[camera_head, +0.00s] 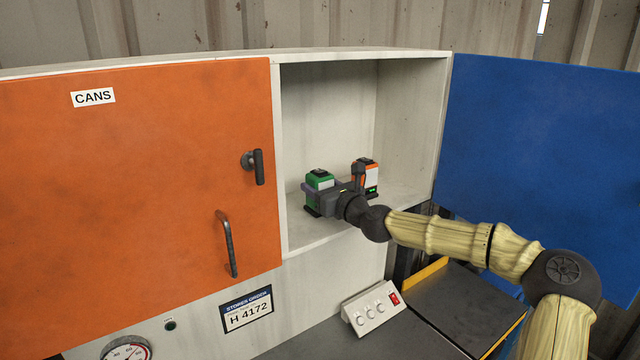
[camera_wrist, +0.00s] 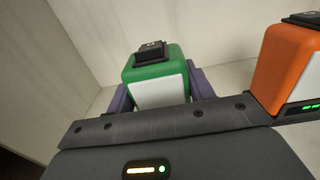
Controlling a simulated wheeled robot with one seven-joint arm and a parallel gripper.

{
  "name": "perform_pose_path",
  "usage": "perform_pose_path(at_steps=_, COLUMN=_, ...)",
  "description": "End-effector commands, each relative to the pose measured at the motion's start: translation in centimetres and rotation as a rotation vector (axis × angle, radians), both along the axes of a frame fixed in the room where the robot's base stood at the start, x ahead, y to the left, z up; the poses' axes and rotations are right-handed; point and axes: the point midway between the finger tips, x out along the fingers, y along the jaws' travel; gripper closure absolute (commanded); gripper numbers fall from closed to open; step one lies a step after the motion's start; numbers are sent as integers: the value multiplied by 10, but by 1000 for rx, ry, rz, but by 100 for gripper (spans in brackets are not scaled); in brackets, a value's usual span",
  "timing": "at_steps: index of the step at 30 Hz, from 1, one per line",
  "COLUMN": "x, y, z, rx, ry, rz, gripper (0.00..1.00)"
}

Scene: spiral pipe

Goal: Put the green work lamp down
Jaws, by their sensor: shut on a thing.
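The green work lamp (camera_head: 320,180) is inside the open cabinet compartment, near the front left of its floor. In the wrist view the green lamp (camera_wrist: 157,76) shows a white front panel and a black cap on top. My gripper (camera_head: 318,190) is shut on it, with a purple finger on each side of the lamp; the fingers also show in the wrist view (camera_wrist: 160,92). The lamp looks upright. Its base is close to the compartment floor, but I cannot tell whether it touches.
An orange lamp (camera_head: 369,174) with a white panel stands to the right in the same compartment; it is close by in the wrist view (camera_wrist: 290,70). The orange door marked CANS (camera_head: 140,170) covers the left. The blue door (camera_head: 540,150) hangs open at right. A switch box (camera_head: 373,308) sits below.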

Motion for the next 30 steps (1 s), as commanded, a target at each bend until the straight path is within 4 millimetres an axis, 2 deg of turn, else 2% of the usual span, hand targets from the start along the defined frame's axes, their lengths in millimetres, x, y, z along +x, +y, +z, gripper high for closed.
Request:
perform_pose_path(at_steps=6, x=0, y=-1, z=-1, rx=1, ry=-1, rz=-2, gripper=79)
perform_pose_path(at_steps=7, x=0, y=-1, z=-2, rx=0, ry=0, rz=-2, gripper=45)
perform_pose_path(at_steps=10, x=0, y=-1, z=-1, rx=0, ry=0, rz=-2, gripper=26)
perform_pose_path(at_steps=21, x=0, y=-1, z=1, rx=0, ry=0, rz=-1, gripper=26)
perform_pose_path(at_steps=26, x=-11, y=-10, z=-3, rx=1, ry=-1, rz=-3, gripper=26)
perform_pose_path(at_steps=30, x=-28, y=-21, z=-5, rx=-1, ry=-1, rz=-3, gripper=26)
